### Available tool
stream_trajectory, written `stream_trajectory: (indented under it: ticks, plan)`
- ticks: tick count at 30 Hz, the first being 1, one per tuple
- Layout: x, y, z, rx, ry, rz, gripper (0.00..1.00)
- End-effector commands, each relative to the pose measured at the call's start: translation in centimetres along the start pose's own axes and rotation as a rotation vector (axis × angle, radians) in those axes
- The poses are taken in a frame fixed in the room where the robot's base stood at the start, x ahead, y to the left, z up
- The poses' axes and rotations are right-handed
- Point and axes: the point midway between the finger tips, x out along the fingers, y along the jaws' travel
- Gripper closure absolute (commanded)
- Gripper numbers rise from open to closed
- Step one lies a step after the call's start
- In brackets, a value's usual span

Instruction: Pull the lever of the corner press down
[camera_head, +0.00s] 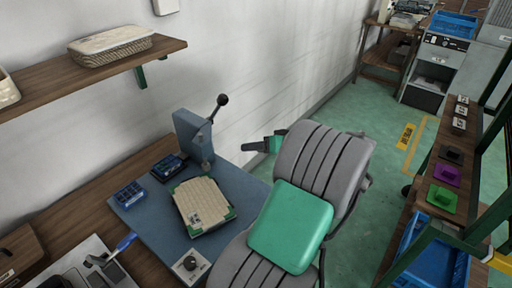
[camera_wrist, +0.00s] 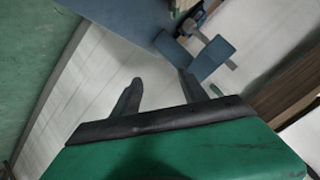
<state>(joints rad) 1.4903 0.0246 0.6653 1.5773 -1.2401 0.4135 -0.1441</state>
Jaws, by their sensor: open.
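The corner press (camera_head: 190,133) is a blue-grey upright block at the back of a blue plate on the bench. Its lever (camera_head: 213,110) slants up and right from the press and ends in a black ball knob (camera_head: 222,100). My gripper (camera_head: 252,145) is right of the press, apart from the lever and lower than its knob in the picture. In the wrist view, my gripper (camera_wrist: 160,78) is open with nothing between the fingers. A blue block (camera_wrist: 212,58), seemingly part of the press, shows beyond the right finger. I cannot make out the knob there.
A cardboard-coloured panel (camera_head: 203,204) with green corners lies on the blue plate (camera_head: 143,213) before the press. A wall shelf (camera_head: 90,78) with a basket (camera_head: 110,44) hangs above. The white wall is close behind.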

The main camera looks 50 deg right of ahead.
Motion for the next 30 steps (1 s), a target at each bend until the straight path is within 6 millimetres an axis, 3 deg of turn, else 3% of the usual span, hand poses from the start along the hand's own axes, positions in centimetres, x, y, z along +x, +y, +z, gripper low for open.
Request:
stream_trajectory:
  ticks: [5,15,30]
  plan:
    - [-1.2,0.1,-0.1,0.000,0.003,0.002,0.49]
    - [-7.3,0.1,0.0,0.001,0.002,0.002,0.49]
    - [-7.8,0.1,0.7,0.019,-0.027,0.003,0.49]
